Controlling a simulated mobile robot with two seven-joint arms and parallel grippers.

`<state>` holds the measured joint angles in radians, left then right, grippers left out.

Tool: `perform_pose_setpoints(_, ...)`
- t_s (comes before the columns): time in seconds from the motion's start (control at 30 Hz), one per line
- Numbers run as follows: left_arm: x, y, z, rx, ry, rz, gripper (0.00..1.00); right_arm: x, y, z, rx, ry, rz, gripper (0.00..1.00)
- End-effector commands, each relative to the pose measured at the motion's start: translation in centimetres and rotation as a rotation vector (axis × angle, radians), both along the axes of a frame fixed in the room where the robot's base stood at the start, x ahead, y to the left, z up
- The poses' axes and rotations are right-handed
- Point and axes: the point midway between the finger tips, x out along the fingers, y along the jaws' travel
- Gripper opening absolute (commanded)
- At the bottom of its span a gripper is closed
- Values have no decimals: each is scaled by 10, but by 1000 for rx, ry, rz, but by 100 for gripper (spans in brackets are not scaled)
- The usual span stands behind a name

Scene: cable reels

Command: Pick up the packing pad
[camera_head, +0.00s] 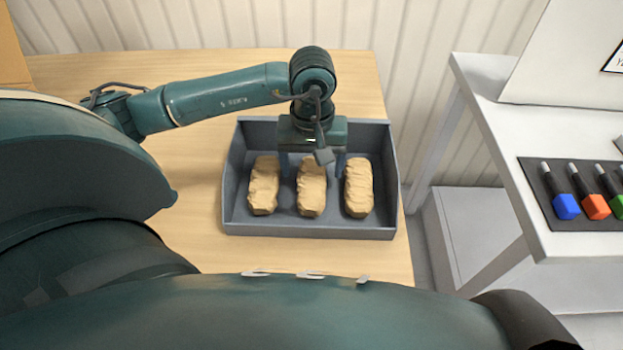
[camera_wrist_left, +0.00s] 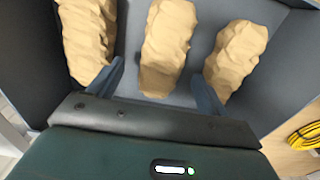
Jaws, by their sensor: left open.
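Three tan, crumpled packing pads lie side by side in a grey tray (camera_head: 310,229): a left pad (camera_head: 264,186), a middle pad (camera_head: 311,190) and a right pad (camera_head: 358,188). My left gripper (camera_head: 312,165) reaches down into the tray from above, over the middle pad. In the left wrist view its two open fingers (camera_wrist_left: 157,82) stand apart. The middle pad (camera_wrist_left: 167,45) shows between and beyond them, with nothing gripped. Whether a finger touches any pad cannot be told. My right gripper is not in view.
The tray stands on a wooden table (camera_head: 200,205), with its walls close around the pads. A white bench (camera_head: 510,130) on the right holds several coloured tools on a dark mat (camera_head: 550,222). A yellow coil (camera_wrist_left: 305,137) lies outside the tray in the wrist view.

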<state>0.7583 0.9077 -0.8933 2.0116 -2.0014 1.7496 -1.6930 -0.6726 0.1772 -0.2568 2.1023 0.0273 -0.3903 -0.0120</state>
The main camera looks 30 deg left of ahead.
Motion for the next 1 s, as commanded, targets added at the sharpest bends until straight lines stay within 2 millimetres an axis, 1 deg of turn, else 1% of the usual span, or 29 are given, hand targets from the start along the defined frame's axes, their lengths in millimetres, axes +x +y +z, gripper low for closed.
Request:
perform_pose_setpoints(0.07,1,2,-11,0,6,1,78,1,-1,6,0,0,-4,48)
perform_pose_setpoints(0.1,1,2,-18,-1,5,0,78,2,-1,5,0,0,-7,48)
perform_pose_setpoints(0.2,1,2,-28,-1,2,-1,78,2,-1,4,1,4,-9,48)
perform_pose_setpoints(0.3,1,2,-31,-1,1,-1,78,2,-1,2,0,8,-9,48)
perform_pose_setpoints(0.47,2,2,-32,-1,-1,-1,78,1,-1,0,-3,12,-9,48)
perform_pose_setpoints(0.57,2,2,-31,-1,-1,-1,72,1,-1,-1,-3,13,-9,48)
perform_pose_setpoints(1.0,2,2,-31,-1,-1,0,36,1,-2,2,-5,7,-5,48)
